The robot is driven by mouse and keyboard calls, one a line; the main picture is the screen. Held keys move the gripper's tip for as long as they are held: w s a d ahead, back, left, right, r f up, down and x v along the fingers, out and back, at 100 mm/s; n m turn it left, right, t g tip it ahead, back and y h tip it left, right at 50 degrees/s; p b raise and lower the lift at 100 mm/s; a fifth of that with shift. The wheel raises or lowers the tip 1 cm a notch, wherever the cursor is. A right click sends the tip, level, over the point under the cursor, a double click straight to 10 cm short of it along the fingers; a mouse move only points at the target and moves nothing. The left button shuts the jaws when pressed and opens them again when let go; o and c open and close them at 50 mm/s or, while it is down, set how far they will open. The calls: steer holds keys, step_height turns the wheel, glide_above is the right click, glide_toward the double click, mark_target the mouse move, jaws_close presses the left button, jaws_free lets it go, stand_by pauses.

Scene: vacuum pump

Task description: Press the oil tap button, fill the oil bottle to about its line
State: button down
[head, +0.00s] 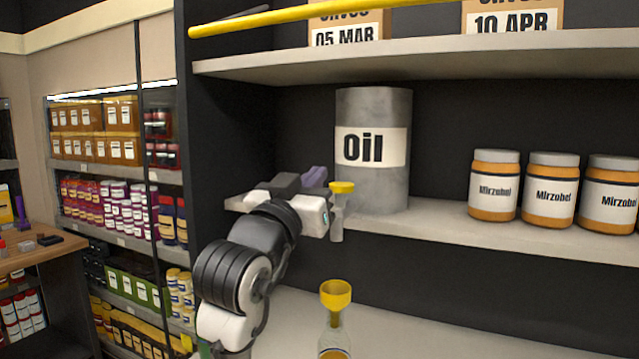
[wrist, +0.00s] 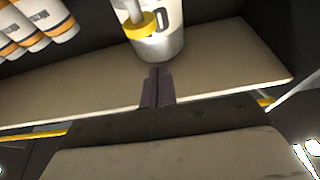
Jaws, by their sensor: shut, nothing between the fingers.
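A grey metal drum labelled Oil (head: 373,185) stands on the shelf, and its lower part shows in the wrist view (wrist: 172,48). Its tap has a yellow round button (head: 342,187), also in the wrist view (wrist: 145,25), above a grey spout (head: 336,222). The oil bottle (head: 333,338) is clear, with a yellow funnel (head: 335,293) in its mouth, below the spout. Amber oil shows in it; its bottom is cut off and I cannot make out its line. My gripper (head: 316,178), with purple fingers (wrist: 157,72), is shut and empty, just left of the button, apart from it in the wrist view.
Several Mirzobel jars (head: 549,190) stand on the same shelf to the right. An upper shelf (head: 440,55) with dated boxes and a yellow rod (head: 300,14) are above. The pale lower surface (head: 430,335) right of the bottle is clear.

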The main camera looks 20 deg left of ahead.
steer(key=b+v, duration=0.1)
steer(key=v, duration=0.2)
steer(key=b+v, duration=0.1)
steer(key=v, duration=0.2)
steer(key=shift+w+f, duration=0.15)
steer(key=shift+f, duration=0.2)
